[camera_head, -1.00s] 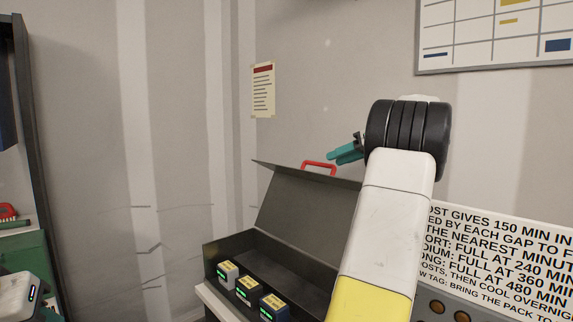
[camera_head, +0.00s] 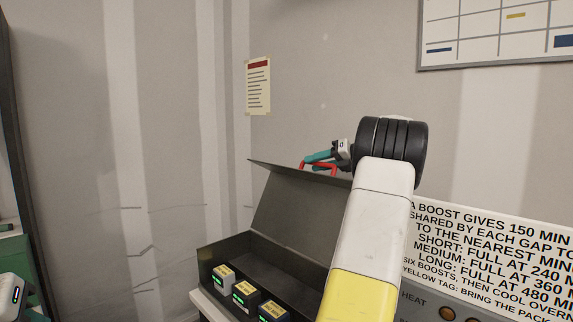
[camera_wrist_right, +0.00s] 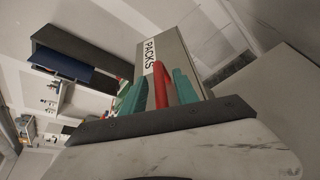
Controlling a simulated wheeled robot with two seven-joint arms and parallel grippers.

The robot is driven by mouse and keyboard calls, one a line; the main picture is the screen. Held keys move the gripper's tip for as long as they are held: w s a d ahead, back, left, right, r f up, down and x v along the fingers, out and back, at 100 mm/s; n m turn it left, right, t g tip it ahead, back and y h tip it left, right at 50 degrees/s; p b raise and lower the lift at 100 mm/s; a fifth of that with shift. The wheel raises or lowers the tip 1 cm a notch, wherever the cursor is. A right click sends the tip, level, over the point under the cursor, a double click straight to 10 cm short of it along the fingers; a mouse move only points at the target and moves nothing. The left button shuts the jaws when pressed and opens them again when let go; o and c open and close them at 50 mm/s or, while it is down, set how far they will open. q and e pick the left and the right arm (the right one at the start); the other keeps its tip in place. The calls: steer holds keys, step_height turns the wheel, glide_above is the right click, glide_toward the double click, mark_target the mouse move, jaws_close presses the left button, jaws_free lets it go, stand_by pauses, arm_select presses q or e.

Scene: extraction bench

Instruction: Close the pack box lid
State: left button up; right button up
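The dark grey pack box (camera_head: 232,247) stands on the bench. Its lid (camera_head: 298,212) is open, raised and leaning back. The red handle (camera_head: 332,170) is at the lid's top edge. My right gripper (camera_head: 318,157) is at this handle, its arm reaching over the box's right side and hiding part of it. In the right wrist view, the red handle (camera_wrist_right: 161,86) lies between the teal fingers of my right gripper (camera_wrist_right: 158,92), which look spread around it. The lid (camera_wrist_right: 172,55) shows a "PACKS" label there.
A printed sign (camera_head: 480,250) and knobs are at the right. The wall with a notice (camera_head: 258,87) is behind.

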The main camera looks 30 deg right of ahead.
steer(key=shift+w+a+f, duration=0.1)
steer(key=shift+w, duration=0.05)
jaws_close()
stand_by(1.4)
